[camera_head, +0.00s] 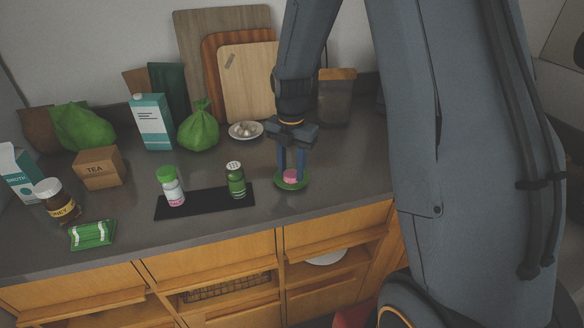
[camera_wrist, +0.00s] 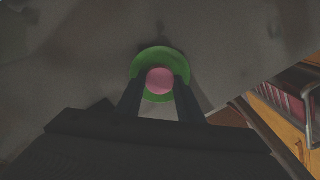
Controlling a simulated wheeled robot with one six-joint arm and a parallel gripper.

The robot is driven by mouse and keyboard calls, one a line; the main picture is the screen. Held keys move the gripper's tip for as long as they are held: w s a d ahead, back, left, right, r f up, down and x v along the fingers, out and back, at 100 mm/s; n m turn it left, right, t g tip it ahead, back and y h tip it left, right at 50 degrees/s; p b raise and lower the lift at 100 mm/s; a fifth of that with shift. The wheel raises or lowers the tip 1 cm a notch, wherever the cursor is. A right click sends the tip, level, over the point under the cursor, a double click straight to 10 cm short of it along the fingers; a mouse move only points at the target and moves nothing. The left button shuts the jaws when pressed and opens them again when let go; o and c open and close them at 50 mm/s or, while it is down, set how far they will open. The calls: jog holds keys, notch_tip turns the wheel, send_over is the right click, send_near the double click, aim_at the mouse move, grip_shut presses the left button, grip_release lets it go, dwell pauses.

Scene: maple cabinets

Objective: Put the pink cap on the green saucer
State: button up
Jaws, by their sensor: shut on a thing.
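The pink cap (camera_head: 291,175) is between the fingertips of my gripper (camera_head: 291,171), which is shut on it. The green saucer (camera_head: 282,185) lies on the dark counter near its front edge, to the right of the black mat. In the wrist view the pink cap (camera_wrist: 160,81) shows inside the ring of the green saucer (camera_wrist: 148,56), with a finger on each side. My gripper points down, and its fingers hide part of the saucer's rim.
A black mat (camera_head: 210,205) left of the saucer holds a green-capped jar (camera_head: 171,187) and a green shaker (camera_head: 236,180). A small white dish (camera_head: 246,131) stands behind, before the cutting boards (camera_head: 248,85). A green bag (camera_head: 199,127) and a carton (camera_head: 153,122) stand further left.

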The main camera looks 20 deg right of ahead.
aim_at(291, 173)
jog(key=shift+f, duration=0.15)
jog(key=o, duration=0.8)
jog(key=shift+c, duration=0.2)
notch_tip(291, 173, up, 12)
jog(key=b, duration=0.3)
jog(key=s+f+m, duration=0.4)
jog(key=s+m, duration=0.4)
jog(key=m, duration=0.5)
jog(key=s+f+m+t, duration=0.1)
jog(key=s+f+m, duration=0.3)
jog(key=s+m, duration=0.5)
jog(key=shift+f+m, duration=0.2)
jog(key=shift+m, duration=2.4)
jog(key=shift+s, duration=0.1)
